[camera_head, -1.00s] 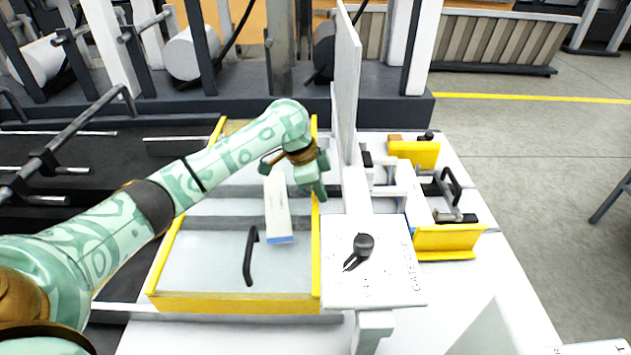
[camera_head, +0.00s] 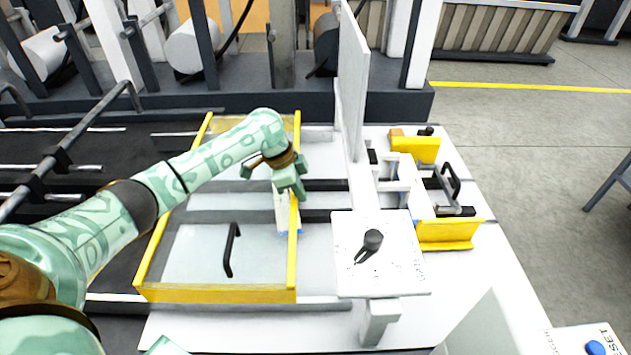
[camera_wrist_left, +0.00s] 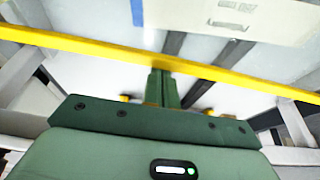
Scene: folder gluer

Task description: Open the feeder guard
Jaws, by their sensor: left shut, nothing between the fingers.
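The feeder guard is a clear cover with a yellow frame (camera_head: 215,294) and a black bar handle (camera_head: 231,250), at left of centre in the head view. My left gripper (camera_head: 293,193) is shut and empty at the frame's right-hand rail. In the left wrist view, the closed fingers (camera_wrist_left: 161,82) meet the yellow rail (camera_wrist_left: 95,47) and appear to touch it from outside. The handle stands apart from the gripper. My right gripper is not in view.
A pale carton blank (camera_head: 281,210) lies beneath the guard's right side. Yellow blocks (camera_head: 446,232) sit farther right.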

